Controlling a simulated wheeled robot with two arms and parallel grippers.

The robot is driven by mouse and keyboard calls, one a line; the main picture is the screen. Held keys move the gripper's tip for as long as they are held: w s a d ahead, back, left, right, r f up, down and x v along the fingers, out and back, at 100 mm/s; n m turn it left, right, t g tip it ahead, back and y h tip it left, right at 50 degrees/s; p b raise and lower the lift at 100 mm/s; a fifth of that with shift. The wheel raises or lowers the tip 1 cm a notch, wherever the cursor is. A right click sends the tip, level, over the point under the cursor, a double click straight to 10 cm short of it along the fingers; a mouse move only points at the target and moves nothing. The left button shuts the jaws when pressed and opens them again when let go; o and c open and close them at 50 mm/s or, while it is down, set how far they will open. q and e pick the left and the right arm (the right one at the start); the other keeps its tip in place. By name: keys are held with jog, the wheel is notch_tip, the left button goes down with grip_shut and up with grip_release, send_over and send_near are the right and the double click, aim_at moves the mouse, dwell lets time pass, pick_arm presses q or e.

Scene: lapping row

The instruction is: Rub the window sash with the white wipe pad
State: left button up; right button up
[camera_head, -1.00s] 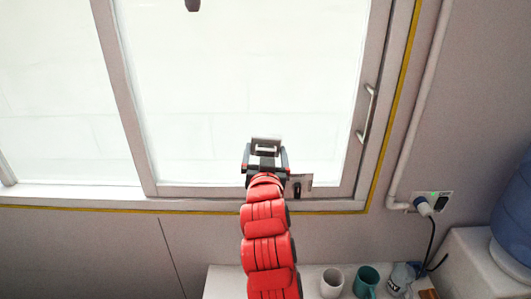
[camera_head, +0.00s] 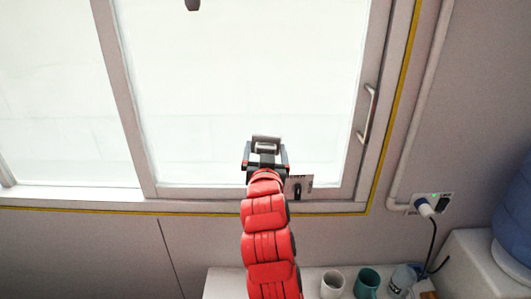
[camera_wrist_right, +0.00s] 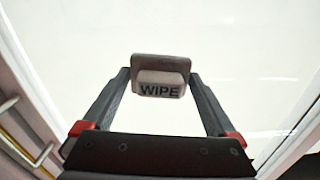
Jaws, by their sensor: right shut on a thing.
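The window sash (camera_head: 372,110) has a pale frame and a bright glass pane, and fills the upper middle of the head view. My right gripper (camera_head: 266,147) is in front of the lower part of the pane. In the right wrist view my right gripper (camera_wrist_right: 160,80) is shut on the wipe pad (camera_wrist_right: 160,88), which is whitish-grey and marked WIPE. The pad also shows at the gripper's tip in the head view (camera_head: 266,139). I cannot tell whether the pad touches the glass. My left gripper is not in view.
A metal handle (camera_head: 367,115) stands out on the sash's right side. A small labelled plate (camera_head: 301,182) is just right of my wrist. Below are a white mug (camera_head: 332,284), a teal mug (camera_head: 367,283) and a plugged socket (camera_head: 430,203). A blue water bottle (camera_head: 513,215) stands at far right.

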jog(key=shift+w, duration=0.3)
jog(key=d+b, duration=0.1)
jog(key=b, duration=0.2)
jog(key=shift+d+f, duration=0.1)
jog(key=shift+d, duration=0.3)
jog(key=shift+a+r+b, duration=0.2)
jog(key=shift+a+b, duration=0.45)
jog(key=shift+a, duration=0.25)
jog(key=shift+s, duration=0.1)
jog(key=shift+s+a+f, duration=0.1)
jog(key=shift+s+f, duration=0.05)
jog(key=shift+s+b, duration=0.5)
jog(key=shift+s, duration=2.1)
